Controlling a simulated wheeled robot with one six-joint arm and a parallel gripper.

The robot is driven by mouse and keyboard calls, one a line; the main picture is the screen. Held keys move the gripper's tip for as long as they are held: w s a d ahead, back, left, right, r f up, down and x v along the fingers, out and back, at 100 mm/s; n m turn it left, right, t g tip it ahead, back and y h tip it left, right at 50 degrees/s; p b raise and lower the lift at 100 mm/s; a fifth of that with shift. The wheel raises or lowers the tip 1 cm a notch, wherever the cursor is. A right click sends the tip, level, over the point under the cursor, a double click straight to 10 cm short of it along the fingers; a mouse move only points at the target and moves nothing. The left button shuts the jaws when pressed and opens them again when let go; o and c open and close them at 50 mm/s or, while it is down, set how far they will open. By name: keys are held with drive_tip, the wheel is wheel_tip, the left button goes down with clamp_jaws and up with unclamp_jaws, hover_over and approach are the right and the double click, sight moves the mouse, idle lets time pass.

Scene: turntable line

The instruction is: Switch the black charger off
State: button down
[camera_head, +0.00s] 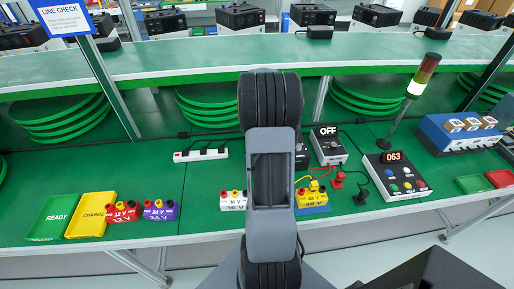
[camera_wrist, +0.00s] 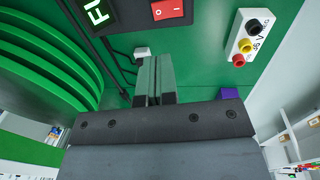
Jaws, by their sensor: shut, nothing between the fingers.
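The black charger (camera_wrist: 130,15) is at the top edge of the wrist view, partly cut off. Its display (camera_wrist: 97,12) shows green letters starting "FU", and its red rocker switch (camera_wrist: 167,9) is beside it. I cannot tell the rocker's position. In the head view only a sliver of the black charger (camera_head: 302,157) shows behind my arm. My gripper (camera_wrist: 154,62) is shut and empty in the wrist view, with its tips apart in the picture from the switch. In the head view my arm hides it.
A grey charger (camera_head: 328,148) reading OFF stands right of my arm. A white 36 V block (camera_wrist: 245,38) and a purple block (camera_wrist: 230,93) are to the right in the wrist view. A power strip (camera_head: 200,154), trays (camera_head: 92,214) and a control box (camera_head: 395,175) share the green bench.

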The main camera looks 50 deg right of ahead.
drive_tip(key=f, duration=0.3)
drive_tip(key=f+p, duration=0.1)
drive_tip(key=f, duration=0.3)
drive_tip(key=w+d+f+p, duration=0.1)
drive_tip(key=f, duration=0.3)
